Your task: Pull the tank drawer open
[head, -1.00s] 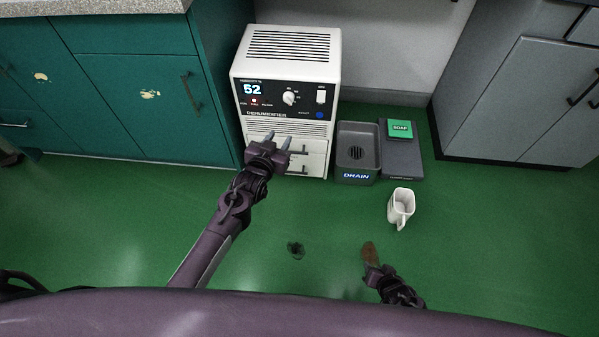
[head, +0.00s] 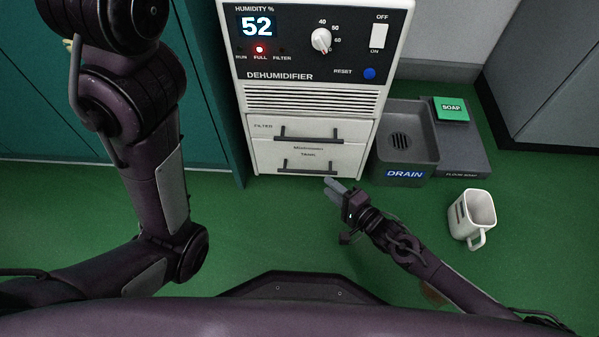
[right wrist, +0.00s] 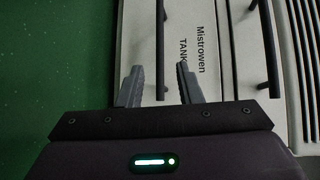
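The dehumidifier (head: 262,98) stands on the floor with its tank drawer (head: 268,156) at the bottom, which looks shut and flush. The drawer has a dark bar handle (head: 308,171); the handle also shows in the right wrist view (right wrist: 160,35). My right gripper (head: 332,187) is open and empty, just in front of and below the handle's right end. In the right wrist view, its fingers (right wrist: 160,68) lie on either side of the handle; contact is not visible. My left arm fills the left of the head view, its gripper out of frame.
The filter drawer (head: 345,131) with its own handle is directly above. A white mug (head: 470,222) stands on the floor.

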